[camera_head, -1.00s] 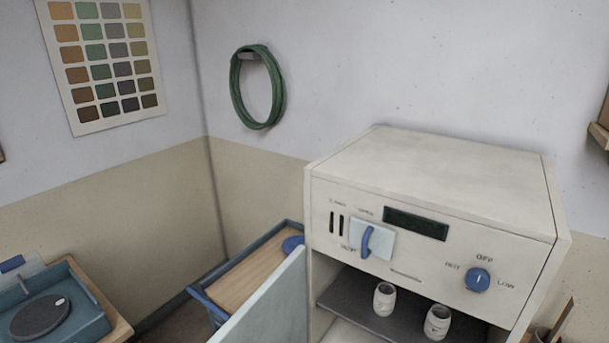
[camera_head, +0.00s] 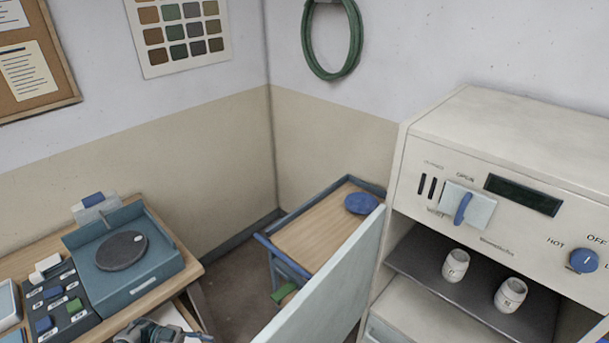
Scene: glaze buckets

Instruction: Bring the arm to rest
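A blue handle (camera_head: 463,208) and a blue dial (camera_head: 583,260) are on the front.
A wooden-topped cart (camera_head: 310,228) with a blue disc (camera_head: 361,203) stands behind the door. At the left, a bench (camera_head: 190,272) holds a blue-grey device with a dark round plate (camera_head: 122,250) and a tray of coloured blocks (camera_head: 82,315). Floor shows between bench and cart.

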